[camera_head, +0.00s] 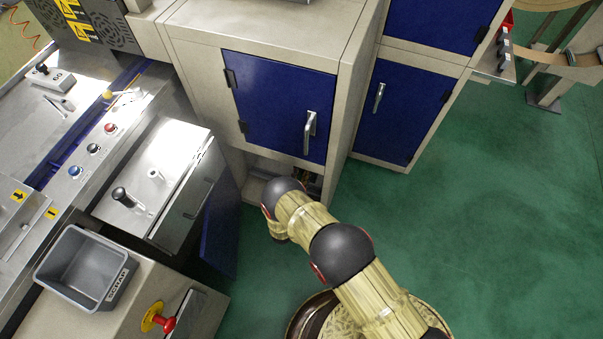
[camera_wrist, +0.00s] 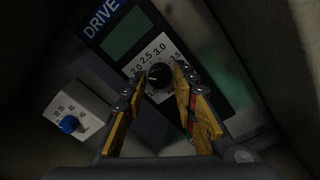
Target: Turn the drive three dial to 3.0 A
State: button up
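The drive dial is a black round knob (camera_wrist: 159,75) on a dark panel labelled DRIVE (camera_wrist: 104,18) in the wrist view. Its white scale plate (camera_wrist: 152,54) reads 2.0, 2.5, 3.0 and 3.5 around the top. The drive's number and the exact pointer direction cannot be read. My gripper (camera_wrist: 161,76) has its two yellow fingers apart, one on each side of the knob. I cannot tell whether the fingertips touch it. In the head view my arm reaches into the low opening of the cabinet (camera_head: 201,88), and the gripper and dial are hidden.
A blue knob (camera_wrist: 68,124) on a white scale plate (camera_wrist: 84,111) is at the left in the wrist view. Dark compartment walls close in around the gripper. In the head view a blue cabinet door (camera_head: 275,105) is above the opening; green floor (camera_head: 480,220) is clear at right.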

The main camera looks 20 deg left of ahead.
jog(key=c, duration=0.6)
grip_shut()
jog(key=shift+m, duration=0.3)
jog(key=m+b, duration=0.1)
jog(key=m, duration=0.1)
jog(key=m+b, duration=0.1)
jog(key=m, duration=0.2)
jog(key=shift+f+m+b, duration=0.2)
jog(key=shift+m+b, duration=0.1)
jog(key=shift+b, duration=0.1)
jog(key=m, duration=0.2)
jog(key=m+b, duration=0.1)
jog(key=m, duration=0.1)
jog(key=shift+m+t+h, duration=0.3)
jog(key=shift+m, duration=0.1)
jog(key=m, duration=0.5)
jog(key=shift+h, duration=0.4)
jog(key=shift+f+m, duration=0.1)
jog(key=shift+m, duration=0.3)
jog(key=o, duration=1)
grip_release()
